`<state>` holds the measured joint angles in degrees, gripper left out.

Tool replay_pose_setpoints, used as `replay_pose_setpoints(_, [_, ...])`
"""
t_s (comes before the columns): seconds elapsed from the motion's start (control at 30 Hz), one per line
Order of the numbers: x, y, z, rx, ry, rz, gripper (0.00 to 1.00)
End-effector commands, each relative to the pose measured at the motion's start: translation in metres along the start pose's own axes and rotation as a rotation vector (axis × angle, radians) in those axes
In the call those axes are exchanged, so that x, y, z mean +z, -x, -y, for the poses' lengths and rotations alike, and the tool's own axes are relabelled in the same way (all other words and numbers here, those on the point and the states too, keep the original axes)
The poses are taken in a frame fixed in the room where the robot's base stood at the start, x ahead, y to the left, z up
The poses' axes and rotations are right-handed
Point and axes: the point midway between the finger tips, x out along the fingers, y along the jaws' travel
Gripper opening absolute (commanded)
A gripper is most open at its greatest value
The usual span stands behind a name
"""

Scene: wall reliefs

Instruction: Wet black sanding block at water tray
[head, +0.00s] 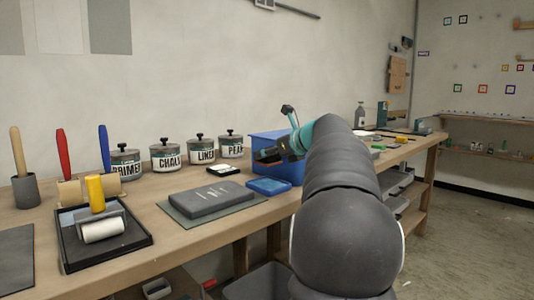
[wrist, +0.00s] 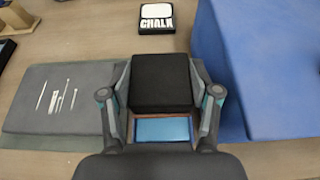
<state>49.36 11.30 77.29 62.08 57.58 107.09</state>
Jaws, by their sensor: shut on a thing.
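My gripper (wrist: 161,88) is shut on the black sanding block (wrist: 160,74), with one finger against each side. In the head view my gripper (head: 278,151) is in front of the blue bin, above the workbench. A small blue tray (head: 268,186), which looks like the water tray, lies on the bench just below my gripper. In the wrist view a blue surface with a brownish edge (wrist: 163,129) shows below the block, between the fingers, and is partly hidden. The block appears to be above the tray; I cannot tell whether they touch.
The blue bin (head: 261,143) stands close behind and right of the tray. A dark grey slab (head: 211,198) with thin tools lies left of it. A black-and-white pad (head: 223,170) and labelled jars (head: 165,155) stand behind. A roller tray (head: 136,238) is at left.

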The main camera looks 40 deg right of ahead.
Motion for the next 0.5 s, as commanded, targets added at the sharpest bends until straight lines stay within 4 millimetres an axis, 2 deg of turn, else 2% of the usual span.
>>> replay_pose_setpoints(0.5, [-0.043, -0.018, 0.0, 0.0, 0.001, 0.0, 0.24])
